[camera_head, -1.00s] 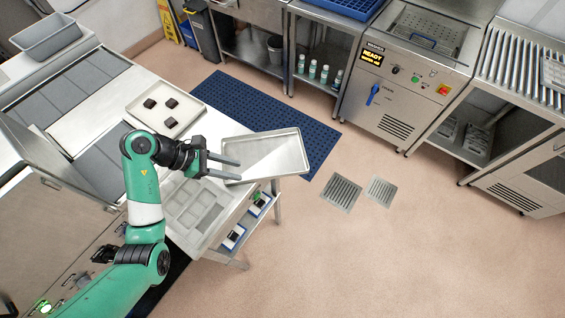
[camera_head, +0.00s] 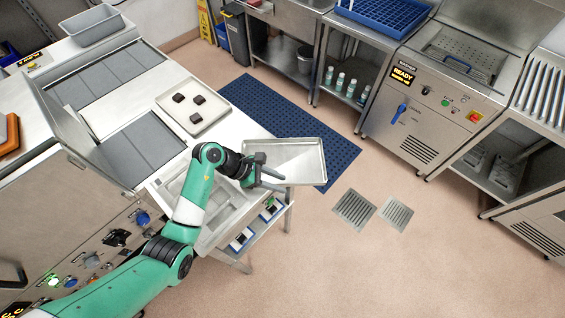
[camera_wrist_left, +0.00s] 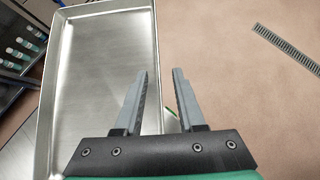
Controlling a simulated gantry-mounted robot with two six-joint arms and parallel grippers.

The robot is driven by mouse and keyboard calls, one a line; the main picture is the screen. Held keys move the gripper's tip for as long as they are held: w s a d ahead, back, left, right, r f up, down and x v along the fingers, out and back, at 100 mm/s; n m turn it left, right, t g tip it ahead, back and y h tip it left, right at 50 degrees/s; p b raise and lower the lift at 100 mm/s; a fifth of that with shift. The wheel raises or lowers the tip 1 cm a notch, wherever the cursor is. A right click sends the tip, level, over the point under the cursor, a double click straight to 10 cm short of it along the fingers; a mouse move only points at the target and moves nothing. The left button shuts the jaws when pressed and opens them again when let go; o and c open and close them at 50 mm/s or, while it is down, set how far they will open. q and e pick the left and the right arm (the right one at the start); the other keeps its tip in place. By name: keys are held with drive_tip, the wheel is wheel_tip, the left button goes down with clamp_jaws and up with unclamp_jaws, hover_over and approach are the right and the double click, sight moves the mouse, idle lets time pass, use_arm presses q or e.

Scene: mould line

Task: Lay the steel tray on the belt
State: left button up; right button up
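The empty steel tray (camera_head: 285,155) lies flat at the end of the worktable and overhangs the floor side. It fills the left half of the left wrist view (camera_wrist_left: 100,85). My left gripper (camera_head: 283,180) is at the tray's near long rim. In the left wrist view my left gripper (camera_wrist_left: 161,72) is open and empty. One finger appears over the tray's inside and the other beyond its rim; I cannot tell the height between them. Grey panelled strips (camera_head: 95,80) on the machine at left seem to be the belt, with bare panels. My right gripper is out of view.
A second tray (camera_head: 215,113) with 3 dark pieces sits on the worktable behind. A mould-like pan (camera_head: 220,208) lies under my left arm. A raised steel cover (camera_head: 62,110) stands beside the panels. A grey bin (camera_head: 95,25) stands at the far left.

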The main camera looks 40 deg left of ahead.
use_arm(q)
drive_tip(key=shift+w+d+f, duration=0.2)
drive_tip(key=shift+f, duration=0.1)
clamp_jaws()
drive_tip(key=shift+r, duration=0.1)
idle(1.1)
